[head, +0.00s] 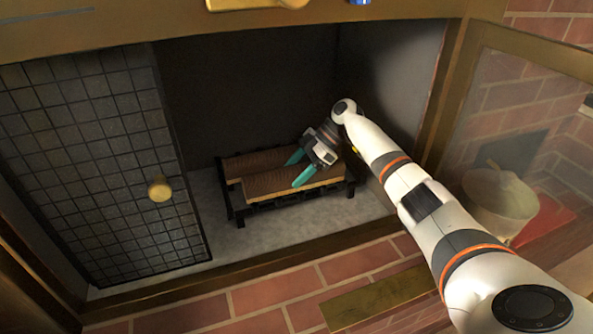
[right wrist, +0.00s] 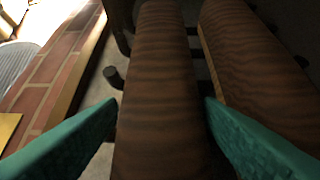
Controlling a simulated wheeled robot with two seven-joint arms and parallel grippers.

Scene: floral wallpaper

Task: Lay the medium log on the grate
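Two brown logs lie side by side on the black grate (head: 268,207) inside the fireplace. The front log (head: 262,184) lies along the grate's front; the rear log (head: 245,164) is behind it, partly hidden by my right gripper. Which one is the medium log I cannot tell for certain. My right gripper (head: 291,175) has its teal fingers apart, one on each side of the front log. In the right wrist view that log (right wrist: 158,70) runs between the fingertips, with slim gaps beside it, and the rear log (right wrist: 252,70) is to the right. My left gripper is not in view.
A mesh screen (head: 100,180) with a brass knob (head: 160,189) covers the fireplace's left side. A glass door (head: 520,110) stands open at right, with a bucket (head: 500,200) seen through it. The brick hearth (head: 270,300) is in front. Grey floor around the grate is clear.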

